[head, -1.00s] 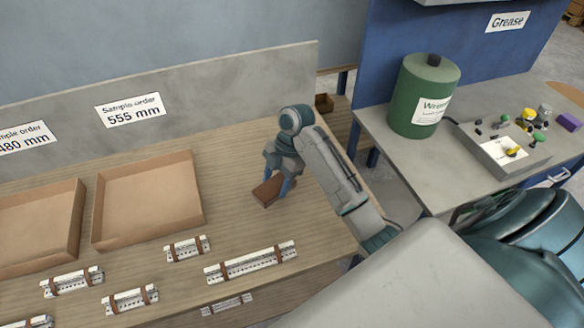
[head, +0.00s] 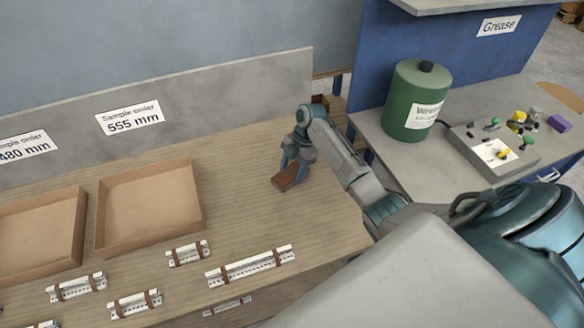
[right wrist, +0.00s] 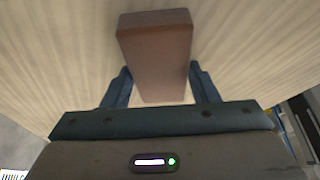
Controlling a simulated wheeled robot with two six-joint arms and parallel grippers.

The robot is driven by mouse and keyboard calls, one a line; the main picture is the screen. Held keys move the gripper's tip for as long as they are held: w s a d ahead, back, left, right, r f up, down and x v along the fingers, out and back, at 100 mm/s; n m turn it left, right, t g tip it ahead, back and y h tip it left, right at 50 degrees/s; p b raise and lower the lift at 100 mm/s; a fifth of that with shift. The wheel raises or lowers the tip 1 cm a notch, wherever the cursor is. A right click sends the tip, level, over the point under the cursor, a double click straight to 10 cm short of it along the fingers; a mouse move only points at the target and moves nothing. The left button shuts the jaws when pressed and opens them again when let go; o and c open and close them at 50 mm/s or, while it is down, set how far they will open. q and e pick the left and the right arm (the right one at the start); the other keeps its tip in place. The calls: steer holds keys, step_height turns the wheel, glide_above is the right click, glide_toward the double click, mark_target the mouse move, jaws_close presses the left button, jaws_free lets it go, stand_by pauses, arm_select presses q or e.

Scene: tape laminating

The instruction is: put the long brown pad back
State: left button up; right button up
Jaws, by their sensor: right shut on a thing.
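The long brown pad (head: 286,177) is a plain brown block at the right part of the wooden table. My right gripper (head: 291,172) is shut on it. In the right wrist view the pad (right wrist: 155,50) sits between the two blue fingers of the gripper (right wrist: 158,85), its long side pointing away from the palm. The wood surface lies close behind it; I cannot tell whether the pad touches it. My left gripper is not in view.
Two shallow brown trays (head: 197,217) stand left of the pad. Several metal pieces with brown bands, one long (head: 250,266), lie along the front. A grey back panel (head: 230,95) edges the table. A grey bench (head: 405,160) with a green drum (head: 412,105) stands at right.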

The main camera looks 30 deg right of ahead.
steer(key=shift+f, duration=0.1)
steer(key=o, duration=1)
steer(key=shift+d+r, duration=0.1)
steer(key=shift+r, duration=0.25)
steer(key=b+v, duration=0.3)
steer(key=v, duration=0.5)
steer(key=shift+v, duration=1.75)
